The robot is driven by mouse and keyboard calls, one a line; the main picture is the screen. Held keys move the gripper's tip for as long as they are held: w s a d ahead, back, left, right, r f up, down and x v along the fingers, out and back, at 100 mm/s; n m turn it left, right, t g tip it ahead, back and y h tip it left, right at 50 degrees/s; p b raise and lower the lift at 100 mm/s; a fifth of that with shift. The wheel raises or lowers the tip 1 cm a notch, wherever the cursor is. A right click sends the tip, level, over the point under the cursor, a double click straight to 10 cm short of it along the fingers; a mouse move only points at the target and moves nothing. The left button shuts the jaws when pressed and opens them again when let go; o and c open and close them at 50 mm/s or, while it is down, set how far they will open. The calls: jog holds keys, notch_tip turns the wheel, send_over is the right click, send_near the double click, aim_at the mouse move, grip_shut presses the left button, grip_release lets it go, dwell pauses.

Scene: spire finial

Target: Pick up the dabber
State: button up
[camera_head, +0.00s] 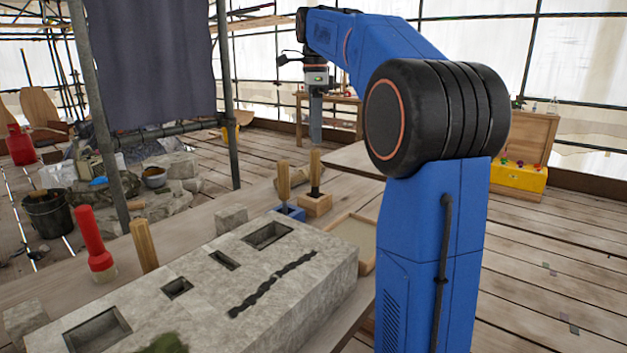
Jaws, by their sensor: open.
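My gripper (316,125) hangs pointing down in the upper middle of the head view, high above the bench and empty. Its fingers are seen edge-on. No object is clearly marked as the dabber. A tool with a red handle and a pale base (95,245) stands upright at the left, behind the stone block. Two wooden-handled tools stand upright past the block's far end, one in a blue holder (290,212) and one in a wooden holder (315,204). My gripper is apart from all of them.
A long stone block (300,300) with several rectangular recesses and a dark jagged crack fills the foreground. A wooden stake (144,246) stands beside it. A shallow wooden tray (366,240) lies to its right, partly behind my arm. A scaffold pole (228,110) rises behind the bench.

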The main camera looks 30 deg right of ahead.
aim_at(315, 174)
notch_tip(315, 174, down, 7)
jog(key=shift+f, duration=0.1)
jog(key=f, duration=0.4)
jog(key=shift+s+a+f, duration=0.1)
jog(key=shift+s+a, duration=0.15)
jog(key=shift+s, duration=0.1)
jog(key=shift+f, duration=0.6)
jog(key=shift+c, duration=0.7)
grip_shut()
